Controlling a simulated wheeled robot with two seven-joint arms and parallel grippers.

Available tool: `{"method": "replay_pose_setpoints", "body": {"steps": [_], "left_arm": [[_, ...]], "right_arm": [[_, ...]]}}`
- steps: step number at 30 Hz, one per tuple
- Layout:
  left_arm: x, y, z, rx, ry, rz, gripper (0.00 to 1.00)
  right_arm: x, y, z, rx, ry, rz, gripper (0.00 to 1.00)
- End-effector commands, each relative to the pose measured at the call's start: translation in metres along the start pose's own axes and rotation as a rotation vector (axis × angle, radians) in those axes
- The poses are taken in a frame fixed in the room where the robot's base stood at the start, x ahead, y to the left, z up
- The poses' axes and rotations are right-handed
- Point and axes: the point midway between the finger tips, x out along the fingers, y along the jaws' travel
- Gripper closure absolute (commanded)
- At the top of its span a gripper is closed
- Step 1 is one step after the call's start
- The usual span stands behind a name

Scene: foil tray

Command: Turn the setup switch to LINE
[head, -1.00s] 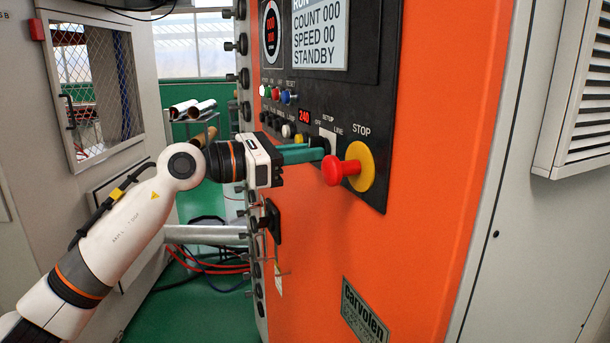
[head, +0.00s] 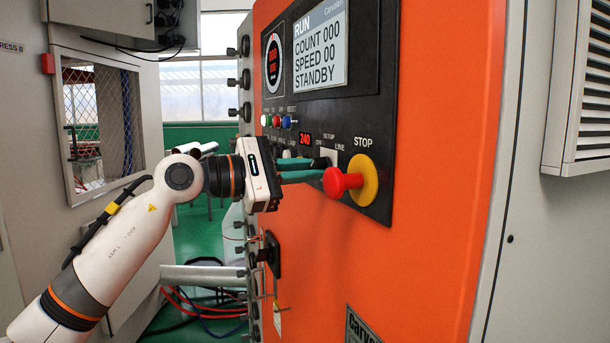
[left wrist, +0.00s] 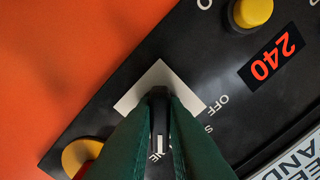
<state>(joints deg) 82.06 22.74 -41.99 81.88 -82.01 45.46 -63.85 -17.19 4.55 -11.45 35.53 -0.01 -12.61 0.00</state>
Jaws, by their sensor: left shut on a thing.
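The setup switch is on the black control panel, on a white plate (left wrist: 140,90) between the OFF and LINE labels. My left gripper (head: 328,165) reaches it from the left in the head view. Its green fingers are shut on the black switch knob (left wrist: 159,110), which also shows in the head view (head: 325,162). In the left wrist view a white mark on the knob lies toward the partly hidden LINE lettering. The fingers cover the knob's sides. My right gripper is in neither current view.
The red STOP button (head: 342,181) on its yellow collar (head: 369,180) sits close to the right of the fingers. Small coloured buttons (head: 276,121) and a red 240 readout (head: 304,138) are above left. The orange cabinet face (head: 330,255) below is open.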

Motion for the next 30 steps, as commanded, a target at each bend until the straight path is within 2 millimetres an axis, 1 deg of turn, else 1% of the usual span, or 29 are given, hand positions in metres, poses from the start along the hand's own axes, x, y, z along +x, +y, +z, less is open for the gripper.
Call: {"method": "replay_pose_setpoints", "body": {"steps": [14,15,17,18,26,30], "left_arm": [[0.0005,0.0012,0.001,0.014,-0.002,0.003,1.0],[0.0005,0.0012,0.001,0.014,-0.002,0.003,0.83],[0.0005,0.0011,0.0009,0.014,-0.002,0.003,0.73],[0.0004,0.001,0.0008,0.014,-0.002,0.003,0.67],[-0.0001,0.0003,0.0003,0.013,-0.001,0.001,0.66],[-0.0086,0.0002,0.0013,0.013,-0.001,-0.001,0.66]], "right_arm": [[0.0009,-0.0003,-0.0002,0.0,0.0,0.0,1.0],[0.0009,-0.0003,-0.0002,0.0,0.0,0.0,1.0],[0.0009,-0.0003,-0.0002,0.0,0.0,0.0,1.0],[0.0009,-0.0003,-0.0002,0.0,0.0,0.0,1.0],[0.0009,-0.0004,-0.0003,0.0,0.0,0.0,1.0],[0.0036,-0.0004,-0.0005,0.0,0.0,-0.001,1.0]]}}
